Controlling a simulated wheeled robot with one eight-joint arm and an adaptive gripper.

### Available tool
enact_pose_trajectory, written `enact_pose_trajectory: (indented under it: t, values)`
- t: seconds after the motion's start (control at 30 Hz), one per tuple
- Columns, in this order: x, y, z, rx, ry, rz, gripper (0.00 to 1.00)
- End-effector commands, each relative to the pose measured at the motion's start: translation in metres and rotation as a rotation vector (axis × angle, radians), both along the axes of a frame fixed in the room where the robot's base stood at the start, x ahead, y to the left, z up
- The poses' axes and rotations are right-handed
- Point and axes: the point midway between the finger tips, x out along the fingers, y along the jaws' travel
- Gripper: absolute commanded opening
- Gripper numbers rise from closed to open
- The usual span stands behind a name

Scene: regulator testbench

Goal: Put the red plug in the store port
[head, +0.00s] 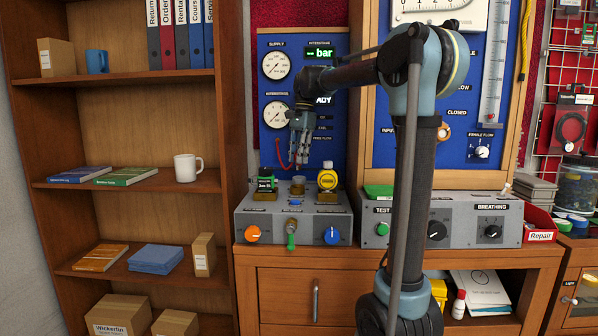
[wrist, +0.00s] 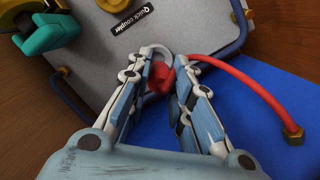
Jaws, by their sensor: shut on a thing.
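My gripper (head: 298,160) is in front of the blue panel (head: 333,122), above the grey box at left. In the wrist view my gripper (wrist: 165,72) is shut on the red plug (wrist: 161,77). The fingers hide part of the plug. A red hose (wrist: 251,82) curves right from near the plug to a brass fitting (wrist: 293,138). A pale ring (wrist: 163,50) shows just beyond the plug; I cannot tell whether they touch. I cannot make out a label reading store in either view.
The grey box (head: 293,222) carries brass fittings, knobs and a green lever (head: 291,236). Its "Quick coupler" plate (wrist: 143,19) and blue side rail (wrist: 241,22) are near my fingers. A second grey box (head: 462,225) stands right. A shelf (head: 130,185) is at left.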

Motion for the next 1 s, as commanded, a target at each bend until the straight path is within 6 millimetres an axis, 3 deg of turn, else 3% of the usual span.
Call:
enact_pose_trajectory:
  t: [0.17, 0.43, 0.77, 0.8, 0.87, 0.9, 1.0]
  values:
    - [0.001, -0.003, -0.011, 0.000, 0.000, -0.004, 0.00]
    - [0.001, -0.004, -0.043, 0.000, 0.000, -0.005, 0.00]
    - [0.001, -0.004, -0.046, 0.000, 0.000, -0.005, 0.00]
    - [0.001, -0.004, -0.046, 0.000, 0.000, -0.005, 0.23]
    - [0.001, -0.004, -0.046, 0.000, 0.000, -0.005, 0.36]
    - [0.001, -0.004, -0.046, 0.000, 0.000, -0.005, 0.40]
    - [0.001, -0.004, -0.046, 0.000, 0.000, -0.005, 0.40]
